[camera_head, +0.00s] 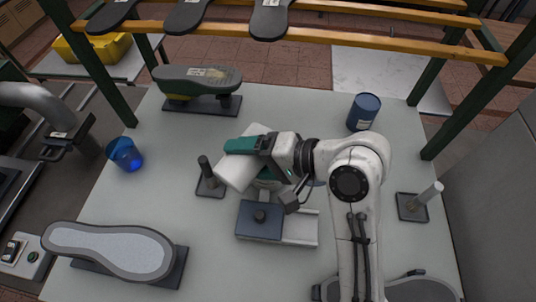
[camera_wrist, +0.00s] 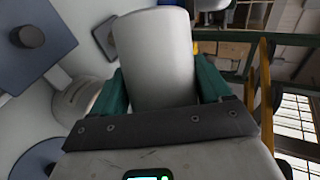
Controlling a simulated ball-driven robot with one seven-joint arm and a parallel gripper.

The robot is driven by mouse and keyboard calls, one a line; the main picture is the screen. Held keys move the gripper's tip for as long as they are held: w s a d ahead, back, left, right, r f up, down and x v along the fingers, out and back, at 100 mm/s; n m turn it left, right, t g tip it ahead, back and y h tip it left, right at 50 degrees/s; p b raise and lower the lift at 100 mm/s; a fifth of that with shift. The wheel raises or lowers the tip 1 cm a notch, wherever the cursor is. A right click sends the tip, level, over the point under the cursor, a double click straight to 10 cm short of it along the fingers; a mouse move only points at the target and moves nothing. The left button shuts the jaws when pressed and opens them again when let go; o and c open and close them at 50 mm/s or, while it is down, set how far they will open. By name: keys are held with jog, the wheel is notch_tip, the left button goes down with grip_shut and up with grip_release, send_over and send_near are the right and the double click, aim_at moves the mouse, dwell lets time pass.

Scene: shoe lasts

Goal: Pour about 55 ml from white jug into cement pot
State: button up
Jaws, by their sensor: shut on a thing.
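The white jug (camera_head: 236,173) is held tilted above the middle of the table; it also fills the upper middle of the wrist view (camera_wrist: 155,58). My gripper (camera_head: 257,158) is shut on it, with one teal finger on each side of the body, as in the wrist view (camera_wrist: 157,92). The jug's mouth and contents are hidden, and no stream of liquid shows. A pale round vessel (camera_wrist: 75,100) sits on the table below the jug, mostly hidden by the gripper; it may be the cement pot, but I cannot tell for sure.
A dark blue block with a knob (camera_head: 258,220) and a short post on a plate (camera_head: 205,180) stand close by. A blue translucent cup (camera_head: 124,153), a blue can (camera_head: 363,111) and shoe lasts (camera_head: 110,250) stand farther out. A rack (camera_head: 350,40) spans the back.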

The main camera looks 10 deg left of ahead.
jog(key=shift+s+a+f+n+t+h+b, duration=0.15)
jog(key=shift+f+n+t+h+b, duration=0.35)
jog(key=shift+b, duration=1.2)
jog(key=shift+s+r+p, duration=0.1)
jog(key=shift+r+p, duration=0.3)
jog(key=shift+p, duration=0.15)
jog(key=shift+r+n+t+h+p, duration=0.25)
jog(key=shift+n+t+h+p, duration=0.25)
jog(key=shift+n+t+p, duration=0.25)
jog(key=shift+f, duration=0.1)
